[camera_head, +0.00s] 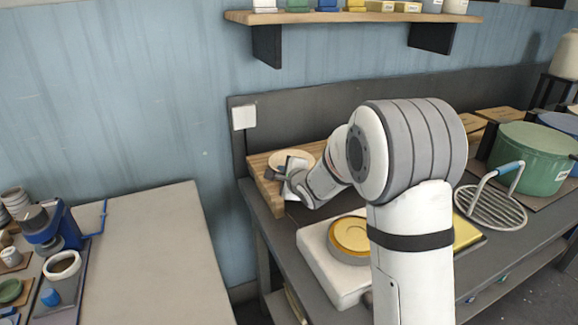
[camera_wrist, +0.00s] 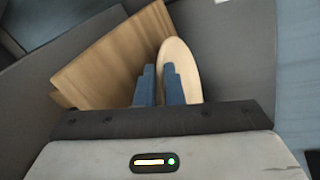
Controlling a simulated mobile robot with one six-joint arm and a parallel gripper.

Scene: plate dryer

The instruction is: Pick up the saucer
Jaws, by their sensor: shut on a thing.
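The saucer is a pale cream disc at the wooden board in the head view (camera_head: 288,158), partly hidden by my gripper. In the wrist view the saucer (camera_wrist: 181,55) appears steeply angled, its rim at my fingers. My gripper (camera_wrist: 160,76) is shut on the saucer's rim, with one blue finger beside its left edge and the other over its face. In the head view my gripper (camera_head: 282,174) is at the board's front. Whether the saucer touches the board is hard to tell.
The wooden board (camera_head: 262,168) lies against the back wall. A white block with a yellow round dish (camera_head: 350,234) stands in front. A wire rack (camera_head: 491,207) and green pot (camera_head: 532,155) are at right. A shelf (camera_head: 350,17) hangs above. The left table (camera_head: 150,255) is largely clear.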

